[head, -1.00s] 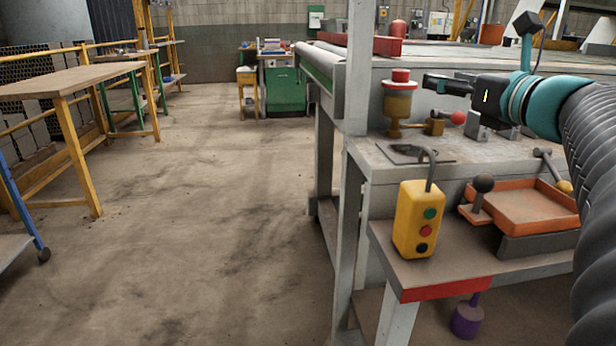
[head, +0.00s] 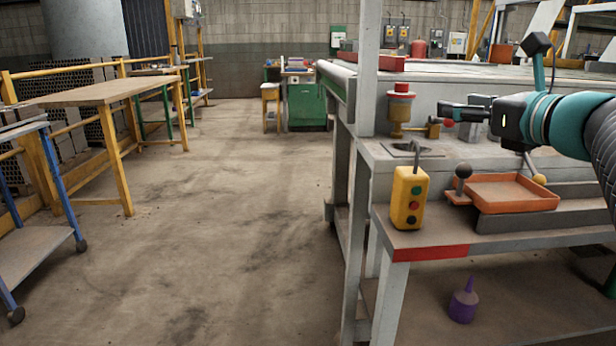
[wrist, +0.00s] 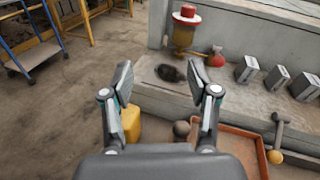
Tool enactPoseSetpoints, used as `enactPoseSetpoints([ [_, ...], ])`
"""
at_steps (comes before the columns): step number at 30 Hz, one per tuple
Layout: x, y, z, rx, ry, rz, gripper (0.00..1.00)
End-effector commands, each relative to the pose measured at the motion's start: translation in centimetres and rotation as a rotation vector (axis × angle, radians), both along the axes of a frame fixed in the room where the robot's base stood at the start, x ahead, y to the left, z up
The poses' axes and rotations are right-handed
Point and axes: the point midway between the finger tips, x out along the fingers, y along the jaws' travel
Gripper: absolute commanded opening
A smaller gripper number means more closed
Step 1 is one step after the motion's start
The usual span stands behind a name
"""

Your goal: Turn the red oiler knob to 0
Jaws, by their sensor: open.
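The oiler (head: 398,112) is an amber cup with a red knob (head: 401,87) on top, standing upright at the back of the grey bench ledge, beside the post. In the wrist view the red knob (wrist: 187,13) shows near the top, slightly right of centre, beyond the fingertips. My gripper (head: 447,111) is right of the oiler in the head view, apart from it in the picture. In the wrist view my gripper (wrist: 163,82) has its two fingers spread wide with nothing between them. I cannot read any marks on the knob.
A red-ball lever (wrist: 216,57) sits right of the oiler. A yellow button box (head: 409,198) and an orange tray (head: 505,192) are on the nearer shelf. Grey blocks (wrist: 277,78) stand on the ledge. A purple funnel-shaped can (head: 463,303) is below. Open floor lies left.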

Motion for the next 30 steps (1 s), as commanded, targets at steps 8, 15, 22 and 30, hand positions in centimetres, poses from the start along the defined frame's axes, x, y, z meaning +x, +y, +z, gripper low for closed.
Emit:
enactPoseSetpoints([
  [8,1.6,3.5,-1.2,-0.26,0.037,0.095,0.6],
  [15,1.9,7.1,-3.2,-0.542,0.056,0.202,0.6],
  [22,0.9,9.9,-5.9,-0.805,0.061,0.312,0.6],
  [30,-0.8,11.7,-8.8,-1.028,0.062,0.417,0.6],
])
